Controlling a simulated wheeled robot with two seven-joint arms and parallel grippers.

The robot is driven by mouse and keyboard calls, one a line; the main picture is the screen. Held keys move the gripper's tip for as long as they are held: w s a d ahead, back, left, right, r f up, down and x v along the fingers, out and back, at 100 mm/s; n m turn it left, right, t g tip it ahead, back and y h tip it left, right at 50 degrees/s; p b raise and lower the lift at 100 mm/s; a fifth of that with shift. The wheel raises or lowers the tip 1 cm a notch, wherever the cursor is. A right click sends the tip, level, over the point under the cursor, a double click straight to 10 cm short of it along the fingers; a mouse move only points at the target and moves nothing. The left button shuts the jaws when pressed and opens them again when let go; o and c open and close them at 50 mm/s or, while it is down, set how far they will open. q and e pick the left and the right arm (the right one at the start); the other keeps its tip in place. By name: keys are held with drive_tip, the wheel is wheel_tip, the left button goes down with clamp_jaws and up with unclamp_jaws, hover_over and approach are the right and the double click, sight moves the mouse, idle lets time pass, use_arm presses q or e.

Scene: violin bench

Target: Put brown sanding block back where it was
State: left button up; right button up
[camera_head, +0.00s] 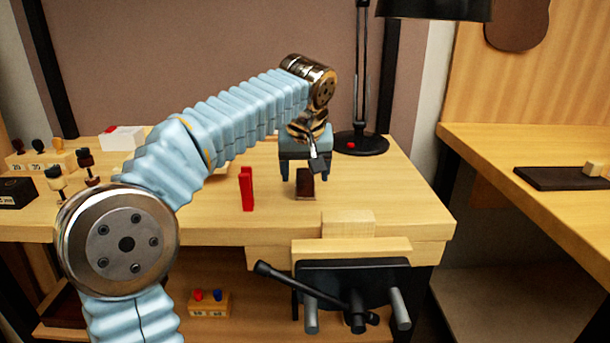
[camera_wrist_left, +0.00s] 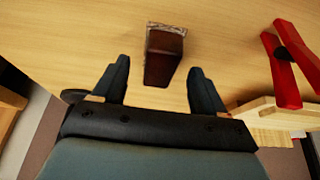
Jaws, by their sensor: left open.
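The brown sanding block (camera_head: 305,184) stands on the wooden bench top (camera_head: 400,190), near the front edge and behind the vise. My left gripper (camera_head: 304,172) is at the block, pointing down, with its dark fingers spread. In the left wrist view the block (camera_wrist_left: 165,57) shows between the two fingertips (camera_wrist_left: 159,67), with clear gaps on both sides. No finger appears to touch it. Part of the block's top is hidden by the gripper in the head view. My right gripper is not in view.
A red clamp-like tool (camera_head: 246,188) stands left of the block, and also shows in the wrist view (camera_wrist_left: 286,62). A black lamp base (camera_head: 362,143) is behind right. The vise (camera_head: 350,280) juts from the front. Bench right of the block is clear.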

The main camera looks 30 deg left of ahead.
use_arm(q)
drive_tip(key=p+v, duration=0.1)
drive_tip(key=v, duration=0.8)
drive_tip(key=shift+r+p, duration=0.35)
drive_tip(key=shift+p, duration=0.05)
